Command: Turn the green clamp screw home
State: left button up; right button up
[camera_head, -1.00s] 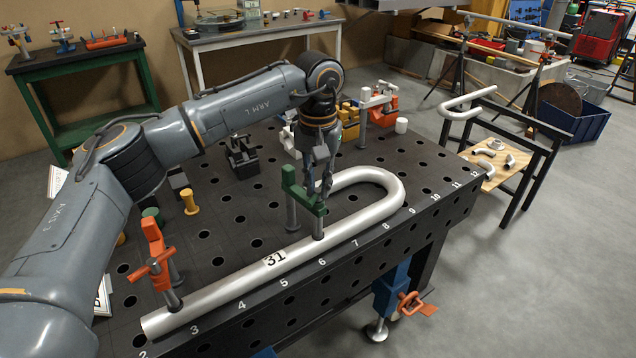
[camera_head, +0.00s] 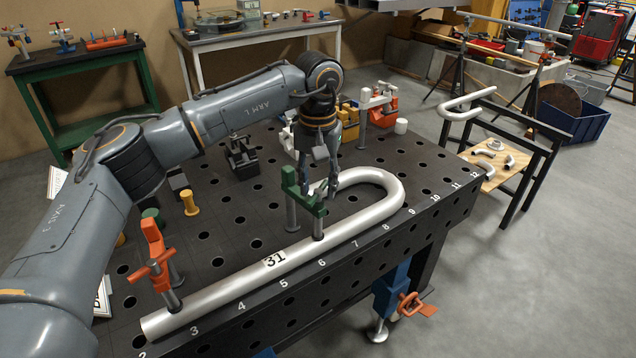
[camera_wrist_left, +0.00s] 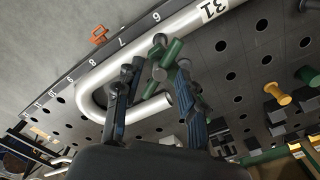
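The green clamp (camera_head: 304,196) stands on its post near hole number 6, its arm reaching over the pipe marked 31 (camera_head: 250,279) with a spindle down on it. In the left wrist view the green clamp (camera_wrist_left: 172,52) lies just beyond my fingertips. My left gripper (camera_head: 327,188) is beside the clamp's pipe-side end, pointing down. In the left wrist view its two fingers (camera_wrist_left: 157,72) are apart, with no object clearly held between them. Whether a finger touches the screw handle cannot be told. My right gripper is not in view.
An orange clamp (camera_head: 153,250) holds the pipe's near-left end. Another orange-based clamp (camera_head: 378,103), a yellow spool (camera_head: 189,203) and a black block (camera_head: 241,158) stand on the perforated table (camera_head: 220,215). Free table lies right of the pipe's bend.

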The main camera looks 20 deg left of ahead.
aim_at(318, 190)
pick_arm(q)
notch_tip(318, 190, up, 12)
dwell(0.5)
dwell(0.3)
